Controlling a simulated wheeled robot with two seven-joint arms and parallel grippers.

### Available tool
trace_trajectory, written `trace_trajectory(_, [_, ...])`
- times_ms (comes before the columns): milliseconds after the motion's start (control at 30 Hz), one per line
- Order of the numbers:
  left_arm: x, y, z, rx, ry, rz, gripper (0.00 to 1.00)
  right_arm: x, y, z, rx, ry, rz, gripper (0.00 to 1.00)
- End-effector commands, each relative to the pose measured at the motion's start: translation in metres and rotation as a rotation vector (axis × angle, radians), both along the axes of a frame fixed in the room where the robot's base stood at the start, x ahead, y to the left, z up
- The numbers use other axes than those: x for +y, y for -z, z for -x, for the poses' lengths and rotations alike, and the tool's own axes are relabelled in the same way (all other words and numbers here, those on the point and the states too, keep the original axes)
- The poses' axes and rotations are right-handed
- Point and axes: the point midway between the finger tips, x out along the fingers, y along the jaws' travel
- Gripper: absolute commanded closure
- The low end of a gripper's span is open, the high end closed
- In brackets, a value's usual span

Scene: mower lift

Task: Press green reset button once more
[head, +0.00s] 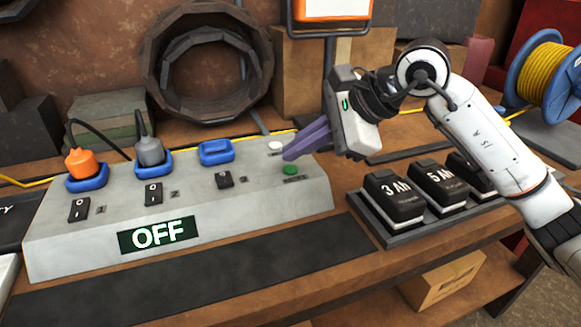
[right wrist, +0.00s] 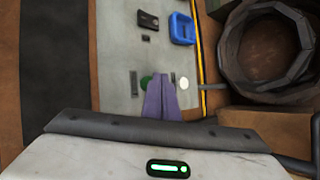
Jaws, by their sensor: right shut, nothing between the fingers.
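The green reset button (head: 290,170) sits on the right end of a grey power box (head: 75,241), which reads OFF on its front display (head: 158,235). A white round button (head: 275,147) lies just behind it. My right gripper (head: 287,156) is shut and empty, its purple fingers between the two buttons and close to the green one. I cannot tell whether they touch it. In the right wrist view the green button (right wrist: 146,82) shows partly beside the fingertips (right wrist: 160,80), with the white button (right wrist: 183,83) on the other side. My left gripper is not in view.
An orange plug (head: 80,162) and a grey plug (head: 150,150) stand in blue sockets; a third blue socket (head: 216,151) is unplugged. Black rocker switches (head: 154,193) line the box. Black batteries (head: 392,196) sit in a tray at right. A dark pipe coil (head: 165,75) stands behind.

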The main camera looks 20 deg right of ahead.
Motion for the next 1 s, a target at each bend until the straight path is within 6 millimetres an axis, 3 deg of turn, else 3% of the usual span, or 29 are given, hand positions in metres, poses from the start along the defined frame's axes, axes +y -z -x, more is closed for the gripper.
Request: trace_trajectory(1000, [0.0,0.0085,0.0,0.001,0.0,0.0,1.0,-0.0001,0.0082,-0.0001,-0.001,0.001,0.0,1.0])
